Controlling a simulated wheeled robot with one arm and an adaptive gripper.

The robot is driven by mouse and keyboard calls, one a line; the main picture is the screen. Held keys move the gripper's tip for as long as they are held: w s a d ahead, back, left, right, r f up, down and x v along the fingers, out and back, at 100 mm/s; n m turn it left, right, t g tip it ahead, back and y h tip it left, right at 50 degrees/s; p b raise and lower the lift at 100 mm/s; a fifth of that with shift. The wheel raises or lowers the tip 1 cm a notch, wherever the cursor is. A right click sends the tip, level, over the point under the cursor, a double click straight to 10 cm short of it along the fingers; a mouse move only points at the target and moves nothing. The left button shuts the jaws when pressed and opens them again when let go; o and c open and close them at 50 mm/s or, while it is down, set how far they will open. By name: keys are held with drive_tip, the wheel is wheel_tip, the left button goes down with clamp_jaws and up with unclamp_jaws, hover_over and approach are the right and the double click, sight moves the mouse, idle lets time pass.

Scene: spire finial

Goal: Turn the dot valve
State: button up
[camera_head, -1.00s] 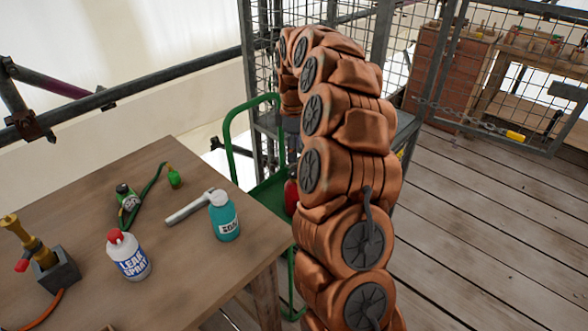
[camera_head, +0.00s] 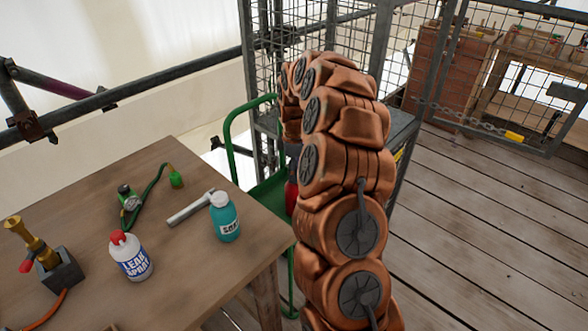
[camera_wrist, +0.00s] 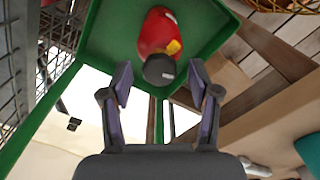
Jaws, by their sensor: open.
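A red cylinder (camera_wrist: 160,32) with a dark grey or black end (camera_wrist: 159,69) and a small yellow mark stands on a green cart (camera_wrist: 105,42) in the wrist view. My gripper (camera_wrist: 160,78) is open, its two fingers apart on either side of the dark end with visible gaps. Nothing is held. I cannot make out a dot marking on any valve.
The wooden table (camera_head: 185,260) on the left holds a leak spray bottle (camera_head: 131,257), a teal bottle (camera_head: 225,217), a grey-handled tool (camera_head: 189,208), a green hose fitting (camera_head: 127,196) and a brass torch (camera_head: 35,245). A wire cage (camera_head: 405,60) stands behind the cart. The plank floor at right is clear.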

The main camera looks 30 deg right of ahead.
drive_tip(key=c, duration=1.2)
drive_tip(key=shift+o, duration=0.2)
drive_tip(key=shift+b, duration=0.3)
drive_tip(key=shift+f+m+b, duration=0.15)
drive_tip(key=shift+m+b, duration=0.45)
drive_tip(key=shift+m, duration=0.5)
drive_tip(key=shift+m+b, duration=0.95)
drive_tip(key=shift+m, duration=0.85)
drive_tip(key=o, duration=1.2)
drive_tip(key=shift+c, duration=0.2)
